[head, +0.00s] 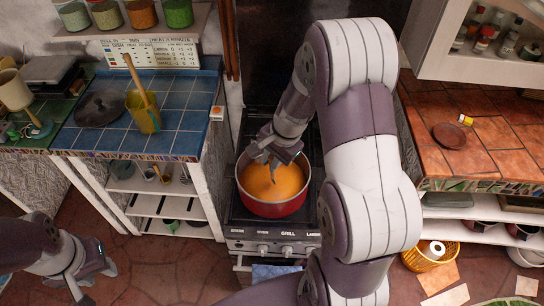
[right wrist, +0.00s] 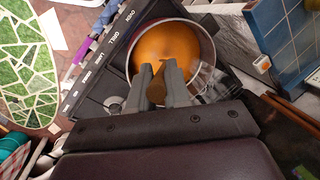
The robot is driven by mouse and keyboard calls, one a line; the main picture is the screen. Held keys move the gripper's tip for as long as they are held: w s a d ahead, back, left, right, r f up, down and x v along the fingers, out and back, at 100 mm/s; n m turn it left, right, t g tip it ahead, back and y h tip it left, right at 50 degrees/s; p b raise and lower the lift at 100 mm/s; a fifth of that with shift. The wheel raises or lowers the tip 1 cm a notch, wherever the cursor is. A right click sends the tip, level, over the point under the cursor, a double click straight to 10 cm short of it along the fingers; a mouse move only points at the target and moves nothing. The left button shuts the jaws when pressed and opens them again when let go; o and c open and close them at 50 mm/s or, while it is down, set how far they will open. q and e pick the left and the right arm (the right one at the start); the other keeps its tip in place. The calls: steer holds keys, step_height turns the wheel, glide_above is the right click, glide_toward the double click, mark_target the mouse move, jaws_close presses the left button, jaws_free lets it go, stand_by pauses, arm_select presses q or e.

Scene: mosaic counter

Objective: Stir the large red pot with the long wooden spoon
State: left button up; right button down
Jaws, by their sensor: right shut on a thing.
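The large red pot (head: 272,208) stands on the stove, filled with orange liquid; it also shows in the right wrist view (right wrist: 212,50). My right gripper (head: 268,160) is over the pot, pointing down into it. In the right wrist view its fingers (right wrist: 156,88) are closed on a brown wooden piece (right wrist: 157,92), which looks like the wooden spoon. Most of the spoon is hidden by the fingers and the orange liquid. My left gripper (head: 92,284) is at the lower left over the floor, empty, with its fingers apart.
A yellow cup (head: 143,118) holding a long wooden utensil (head: 136,76) stands on the blue tiled counter (head: 180,130), beside a dark pan lid (head: 100,108). An orange tiled counter (head: 490,145) is on the right. Stove knobs (head: 264,248) line the front edge.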

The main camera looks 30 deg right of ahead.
step_height(320, 180, up, 12)
steer(key=s+a+p, duration=0.1)
steer(key=s+p, duration=0.1)
steer(key=p, duration=0.7)
steer(key=shift+s+a+f, duration=0.2)
steer(key=shift+s+a, duration=0.1)
steer(key=shift+s, duration=0.05)
steer(key=shift+w, duration=0.1)
